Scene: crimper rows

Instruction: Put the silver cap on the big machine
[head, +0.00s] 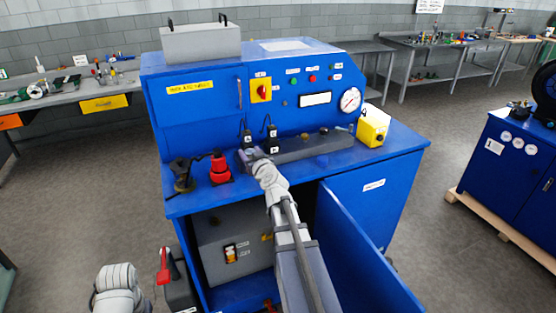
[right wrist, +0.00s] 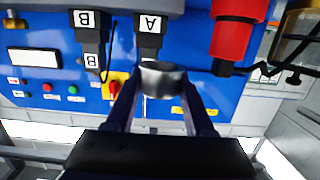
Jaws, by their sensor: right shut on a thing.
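The big machine (head: 215,110) is a blue cabinet with a panel of buttons, a gauge and a worktop. My right gripper (head: 254,154) is over the worktop near its front left, by a grey block. In the right wrist view, my right gripper (right wrist: 160,85) is shut on the silver cap (right wrist: 163,77), a short metallic cylinder held between both fingers. Black plugs labelled A (right wrist: 150,30) and B (right wrist: 92,28) show just beyond it. In the head view the cap is too small to make out clearly.
A red connector (head: 220,170) and a black fitting (head: 184,174) stand left of my right gripper. The grey block (head: 320,148) runs right toward a yellow box (head: 373,127). The lower blue door (head: 365,250) hangs open beside my right arm.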

